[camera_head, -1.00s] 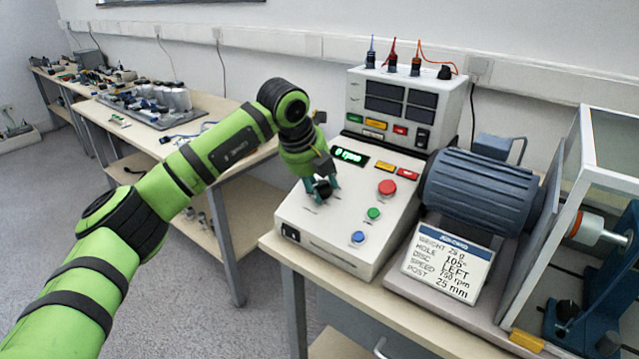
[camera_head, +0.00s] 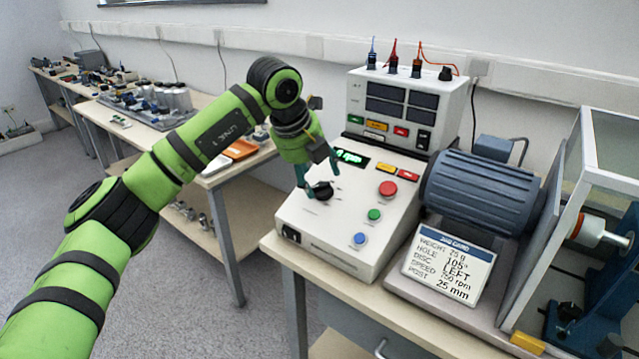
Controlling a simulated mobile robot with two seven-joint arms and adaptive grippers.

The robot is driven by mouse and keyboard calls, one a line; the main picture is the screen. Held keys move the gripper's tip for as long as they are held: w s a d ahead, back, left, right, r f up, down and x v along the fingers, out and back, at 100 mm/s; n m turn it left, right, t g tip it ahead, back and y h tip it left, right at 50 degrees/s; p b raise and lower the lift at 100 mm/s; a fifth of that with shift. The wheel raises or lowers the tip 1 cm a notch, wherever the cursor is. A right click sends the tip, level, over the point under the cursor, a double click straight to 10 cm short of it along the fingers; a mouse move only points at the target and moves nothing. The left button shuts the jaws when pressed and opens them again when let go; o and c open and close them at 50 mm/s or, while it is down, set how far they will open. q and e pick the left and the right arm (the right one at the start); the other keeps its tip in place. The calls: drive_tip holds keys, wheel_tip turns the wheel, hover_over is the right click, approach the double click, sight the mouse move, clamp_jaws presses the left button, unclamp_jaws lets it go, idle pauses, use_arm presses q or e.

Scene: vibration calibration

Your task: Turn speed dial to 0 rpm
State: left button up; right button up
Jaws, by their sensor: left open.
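The black speed dial (camera_head: 322,190) sits on the sloped top of the white control box (camera_head: 345,222). A green lit display (camera_head: 350,158) above the dial shows an rpm reading; its digit is partly covered by my gripper and too small to read surely. My left gripper (camera_head: 318,180) is open just above and behind the dial, with its teal fingers apart. The dial's top shows below the fingers, and I cannot tell whether a finger touches it. My right gripper is not in view.
Red (camera_head: 388,189), green (camera_head: 374,214) and blue (camera_head: 360,238) buttons lie right of the dial. A white meter unit (camera_head: 405,105) stands behind the box. A blue motor (camera_head: 480,195) and a setting card (camera_head: 449,263) are at the right. Open floor lies at the left.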

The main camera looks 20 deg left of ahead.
use_arm(q)
drive_tip(key=v, duration=0.8)
drive_tip(key=shift+f, duration=0.1)
